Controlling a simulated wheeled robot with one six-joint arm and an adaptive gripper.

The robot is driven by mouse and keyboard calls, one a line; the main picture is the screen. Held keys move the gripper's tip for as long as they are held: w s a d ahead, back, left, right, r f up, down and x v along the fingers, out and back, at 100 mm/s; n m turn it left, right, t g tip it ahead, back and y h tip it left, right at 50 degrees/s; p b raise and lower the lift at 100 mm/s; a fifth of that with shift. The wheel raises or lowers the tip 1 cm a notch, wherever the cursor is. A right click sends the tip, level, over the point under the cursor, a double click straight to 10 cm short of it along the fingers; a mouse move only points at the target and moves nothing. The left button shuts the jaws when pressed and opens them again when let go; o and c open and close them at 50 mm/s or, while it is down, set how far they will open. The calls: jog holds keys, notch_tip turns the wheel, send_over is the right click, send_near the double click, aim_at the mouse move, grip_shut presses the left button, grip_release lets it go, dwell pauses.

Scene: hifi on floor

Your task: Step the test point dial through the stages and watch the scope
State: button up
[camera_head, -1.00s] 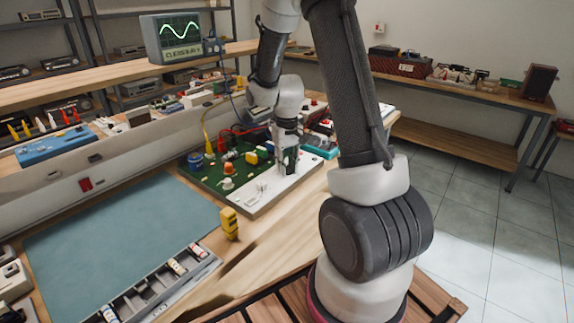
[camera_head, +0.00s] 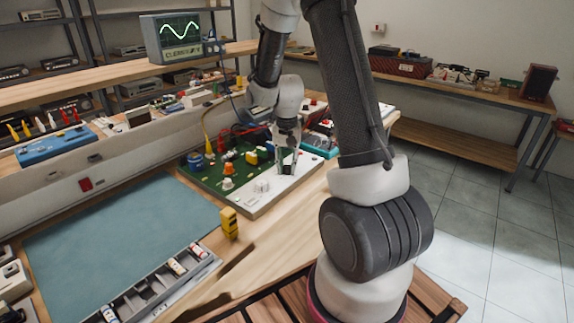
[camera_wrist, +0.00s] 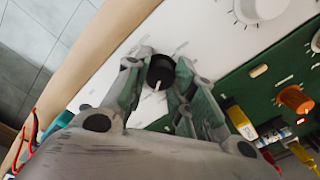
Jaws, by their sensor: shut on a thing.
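The test point dial, a black knob (camera_wrist: 161,70) with a white pointer mark, stands on the white panel (camera_wrist: 165,32) of the board. My gripper (camera_wrist: 158,66) is shut on this knob, with a finger at each side in the wrist view.
The green circuit board (camera_head: 205,176) carries several coloured parts close beside my gripper. A white knob (camera_head: 262,186) is in front of it. A yellow device (camera_head: 229,222) stands near the blue mat (camera_head: 120,230). Red and yellow leads run behind the board.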

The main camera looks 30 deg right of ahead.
aim_at(287, 166)
dwell(0.4)
jog(key=o, duration=1.1)
jog(key=shift+c, duration=0.2)
notch_tip(287, 166, up, 12)
